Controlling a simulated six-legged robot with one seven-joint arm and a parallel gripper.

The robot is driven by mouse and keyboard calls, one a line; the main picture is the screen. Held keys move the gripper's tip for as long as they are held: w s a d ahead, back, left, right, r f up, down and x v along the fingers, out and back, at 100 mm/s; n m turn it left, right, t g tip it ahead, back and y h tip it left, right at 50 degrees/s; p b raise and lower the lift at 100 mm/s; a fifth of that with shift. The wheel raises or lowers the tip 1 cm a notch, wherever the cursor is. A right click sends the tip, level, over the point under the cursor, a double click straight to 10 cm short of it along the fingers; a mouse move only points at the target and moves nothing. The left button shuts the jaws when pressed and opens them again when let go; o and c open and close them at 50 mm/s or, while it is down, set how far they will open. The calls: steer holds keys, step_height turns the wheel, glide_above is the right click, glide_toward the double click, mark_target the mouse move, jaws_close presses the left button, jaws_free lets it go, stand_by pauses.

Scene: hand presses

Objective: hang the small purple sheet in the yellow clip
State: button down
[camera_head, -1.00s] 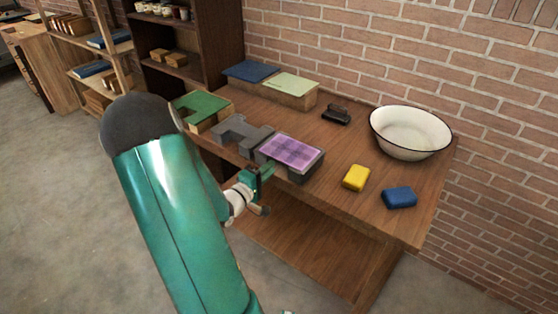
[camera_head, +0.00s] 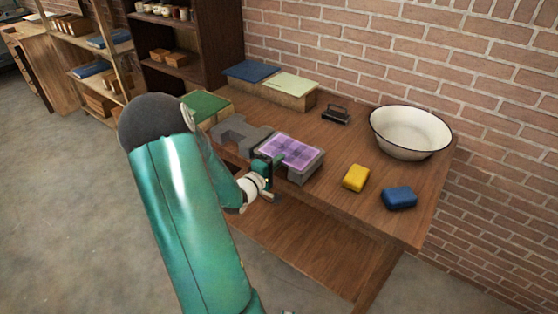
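The small purple sheet (camera_head: 291,151) lies flat on the grey block of a hand press (camera_head: 300,175) at the table's front edge. It has a pale border and a grid-like pattern. My gripper (camera_head: 270,167) is at the front left edge of that block, close beside the sheet's left end. Its fingers are small and partly hidden, so I cannot tell whether they are open, or whether they touch the sheet. No yellow clip shows in this view.
A yellow block (camera_head: 356,178) and a blue block (camera_head: 399,197) lie right of the press. A white basin (camera_head: 411,131) and a dark roller-like tool (camera_head: 335,114) stand behind. Blue (camera_head: 251,71) and pale green (camera_head: 290,84) sheets sit on blocks at the back. A green sheet (camera_head: 204,105) lies left.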

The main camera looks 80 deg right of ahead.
steer(key=shift+r, duration=1.5)
steer(key=shift+a, duration=0.1)
steer(key=r+v, duration=0.3)
steer(key=v, duration=1.9)
steer(key=shift+w, duration=0.2)
